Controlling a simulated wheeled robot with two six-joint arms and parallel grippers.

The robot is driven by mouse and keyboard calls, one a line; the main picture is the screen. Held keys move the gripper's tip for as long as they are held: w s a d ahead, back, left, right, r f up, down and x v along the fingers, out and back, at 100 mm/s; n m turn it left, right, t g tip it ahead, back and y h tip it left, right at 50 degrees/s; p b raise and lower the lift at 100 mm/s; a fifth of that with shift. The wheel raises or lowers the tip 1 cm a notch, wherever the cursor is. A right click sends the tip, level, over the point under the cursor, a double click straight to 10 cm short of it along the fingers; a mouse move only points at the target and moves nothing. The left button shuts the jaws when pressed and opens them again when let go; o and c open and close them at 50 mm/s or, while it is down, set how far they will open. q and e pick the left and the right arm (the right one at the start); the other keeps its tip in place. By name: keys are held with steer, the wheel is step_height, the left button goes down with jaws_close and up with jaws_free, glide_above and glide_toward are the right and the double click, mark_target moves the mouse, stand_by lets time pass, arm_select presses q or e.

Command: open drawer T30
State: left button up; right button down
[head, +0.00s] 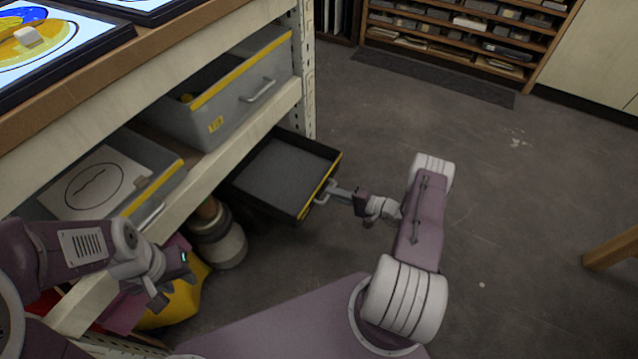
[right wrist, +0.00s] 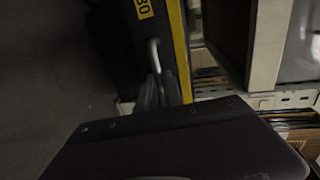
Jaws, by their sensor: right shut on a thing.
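The dark grey drawer (head: 283,172) with a yellow front edge sticks out from the lower part of the shelf unit in the head view. Its inside looks empty. In the right wrist view its front carries a yellow label (right wrist: 143,9) of which "30" is readable. My right gripper (head: 335,192) is shut on the drawer handle (head: 325,190); the handle also shows in the right wrist view (right wrist: 154,55) between the fingers. My left gripper (head: 172,285) is at the lower left, away from the drawer, and its opening is unclear.
A grey drawer (head: 240,100) with a yellow edge sits above, and another (head: 165,190) with a paper drawing sits at left. A grey cylindrical container (head: 222,245) stands below the open drawer. The floor (head: 500,200) to the right is mostly clear.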

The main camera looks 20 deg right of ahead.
steer(key=shift+f+v, duration=0.2)
steer(key=shift+v, duration=0.65)
steer(key=shift+f+v, duration=0.15)
steer(key=shift+v, duration=0.7)
steer(key=c, duration=1.5)
jaws_free()
steer(key=shift+s+d, duration=0.1)
steer(key=p+v, duration=0.4)
steer(key=v, duration=0.5)
